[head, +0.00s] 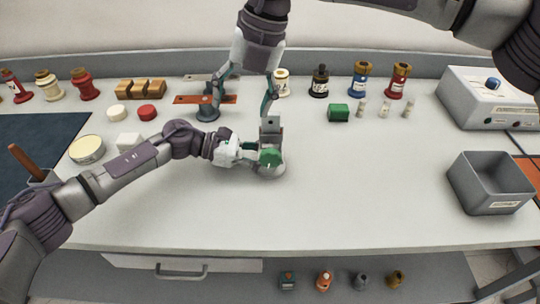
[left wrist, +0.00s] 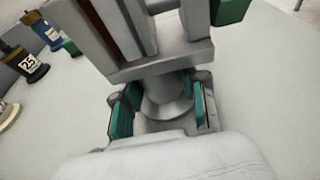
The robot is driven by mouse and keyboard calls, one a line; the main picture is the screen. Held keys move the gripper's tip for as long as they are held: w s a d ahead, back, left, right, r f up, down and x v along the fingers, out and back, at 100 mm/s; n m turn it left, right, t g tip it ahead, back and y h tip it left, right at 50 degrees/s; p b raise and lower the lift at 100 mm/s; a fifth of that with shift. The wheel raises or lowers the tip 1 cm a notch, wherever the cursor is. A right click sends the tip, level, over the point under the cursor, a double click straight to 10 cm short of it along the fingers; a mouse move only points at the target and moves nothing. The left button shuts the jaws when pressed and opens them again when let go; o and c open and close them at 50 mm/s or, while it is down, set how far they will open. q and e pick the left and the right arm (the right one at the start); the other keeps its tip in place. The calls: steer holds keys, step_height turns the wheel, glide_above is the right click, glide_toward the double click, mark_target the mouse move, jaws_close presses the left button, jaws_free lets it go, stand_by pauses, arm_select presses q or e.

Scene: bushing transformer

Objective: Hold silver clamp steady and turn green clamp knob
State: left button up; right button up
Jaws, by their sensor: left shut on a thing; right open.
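The silver clamp (head: 271,126) stands upright on a round base near the middle of the table. My left gripper (head: 258,155) reaches in from the left and is shut on the clamp. In the left wrist view the teal finger pads of the left gripper (left wrist: 160,112) sit on both sides of the silver clamp's lower neck (left wrist: 165,90), below its block-shaped body. My right gripper (head: 242,107) hangs from above, behind and left of the clamp. Its fingers are spread wide and empty.
A dark blue round-based piece (head: 208,113) stands below the right gripper's left finger. Bottles, wooden blocks and a green block (head: 339,112) line the back. A grey bin (head: 492,184) and a control box (head: 490,97) are at right. The table between clamp and bin is clear.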

mark_target(270, 153)
steer(key=d+h, duration=0.1)
steer(key=d+f+h, duration=0.1)
steer(key=d, duration=0.1)
steer(key=d+f+h, duration=0.1)
steer(key=d, duration=0.1)
steer(key=shift+s+f+m, duration=0.25)
steer(key=shift+s+m, duration=0.05)
steer(key=shift+s, duration=0.1)
step_height(270, 153, down, 11)
steer(key=shift+a+f, duration=0.15)
steer(key=c, duration=1.2)
steer(key=shift+o, duration=0.2)
